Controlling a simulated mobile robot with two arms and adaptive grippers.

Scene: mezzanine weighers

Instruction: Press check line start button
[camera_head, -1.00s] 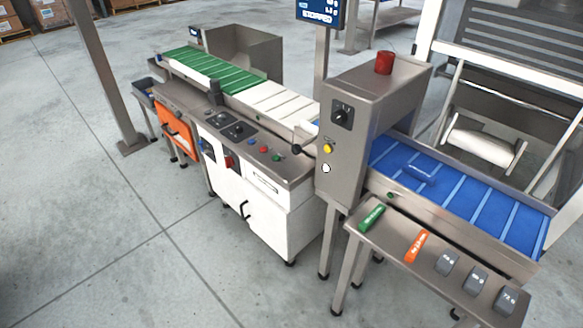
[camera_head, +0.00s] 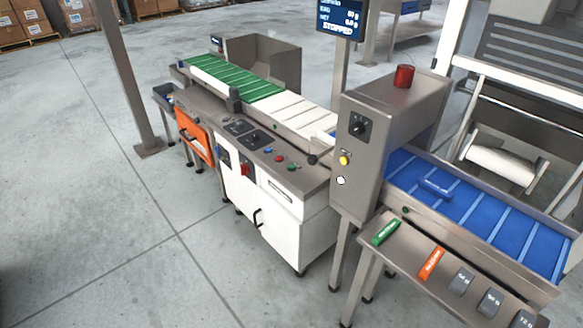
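The check line (camera_head: 283,106) runs from a green belt (camera_head: 238,77) through white slats (camera_head: 300,112) to a blue belt (camera_head: 490,214). Its control panel carries small blue, red and green buttons; the green button (camera_head: 291,167) is at the panel's right end, with the red button (camera_head: 280,159) and blue button (camera_head: 268,150) beside it. A yellow button (camera_head: 344,160) and a white button (camera_head: 340,181) are on the grey upright housing (camera_head: 392,110), below a black rotary switch (camera_head: 358,127). A display (camera_head: 340,18) reads STOPPED. Neither gripper is in view.
A steel side table (camera_head: 400,259) at the lower right holds a green block (camera_head: 385,232), an orange block (camera_head: 432,262) and several grey weights. A blue item (camera_head: 436,189) lies on the blue belt. A steel post (camera_head: 122,75) stands at left. The floor in front is open.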

